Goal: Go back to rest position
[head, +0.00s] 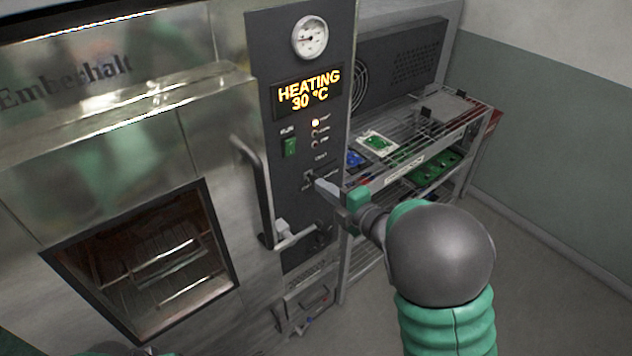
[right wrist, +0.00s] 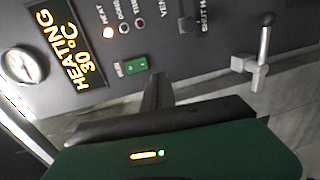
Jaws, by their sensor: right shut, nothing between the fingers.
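My right gripper (head: 326,190) reaches in from the right, its fingers shut and empty. Its tip is in front of the oven's dark control panel (head: 264,60), close to a small black switch (head: 308,179); I cannot tell whether they touch. In the right wrist view the fingers (right wrist: 158,88) point at the panel beside the green run button (right wrist: 136,67), and the black switch (right wrist: 187,22) is apart from them.
The display (head: 308,92) reads HEATING 30 °C, with an orange lamp lit. A door handle (head: 255,190) and a latch lever (head: 290,235) stick out left of my gripper. A wire rack (head: 400,180) with green and blue boards stands behind. Floor at right is clear.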

